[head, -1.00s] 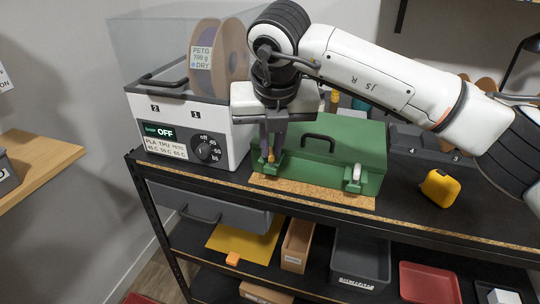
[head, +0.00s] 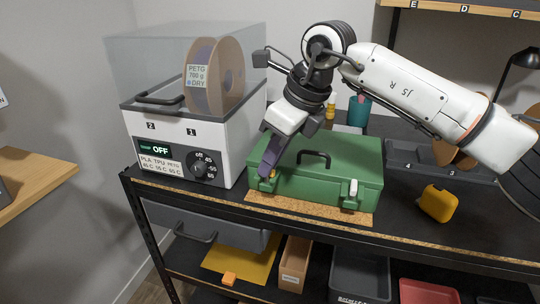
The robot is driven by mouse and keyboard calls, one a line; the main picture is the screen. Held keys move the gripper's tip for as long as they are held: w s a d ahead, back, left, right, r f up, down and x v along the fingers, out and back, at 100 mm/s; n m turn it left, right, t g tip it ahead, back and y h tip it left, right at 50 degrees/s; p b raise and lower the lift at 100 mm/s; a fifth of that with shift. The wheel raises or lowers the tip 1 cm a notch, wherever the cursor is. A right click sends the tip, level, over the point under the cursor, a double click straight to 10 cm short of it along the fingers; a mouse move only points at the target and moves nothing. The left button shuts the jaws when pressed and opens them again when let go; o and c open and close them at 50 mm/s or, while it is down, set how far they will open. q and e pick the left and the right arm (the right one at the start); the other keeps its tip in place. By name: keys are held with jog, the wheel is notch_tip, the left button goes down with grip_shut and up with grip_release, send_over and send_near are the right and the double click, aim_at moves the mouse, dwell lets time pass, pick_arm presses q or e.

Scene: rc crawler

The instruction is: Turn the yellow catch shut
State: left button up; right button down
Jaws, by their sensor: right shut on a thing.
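The green case (head: 325,172) stands with its lid down on a cork mat (head: 300,206) on the black bench. The yellow catch (head: 271,174) is at the left of its front face, mostly hidden by the fingers, so its exact angle is unclear. A white catch (head: 353,188) is at the right of the front. My right gripper (head: 268,172) reaches down from above, tilted, its fingers shut on the yellow catch. My left gripper is not in view.
A dryer box (head: 190,150) with a filament spool (head: 215,78) stands close on the left. A yellow object (head: 438,203) lies to the right of the case. A grey tray (head: 425,165) is behind it. Bins fill the shelf below.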

jog(key=shift+w+r+n+p, duration=0.15)
jog(key=shift+n+p, duration=0.2)
jog(key=shift+n, duration=0.35)
jog(key=shift+n+g+p, duration=0.3)
jog(key=shift+n+g, duration=0.1)
jog(key=shift+n, duration=0.2)
jog(key=shift+d, duration=0.1)
jog(key=c, duration=1.8)
grip_release()
jog(key=shift+c, duration=0.2)
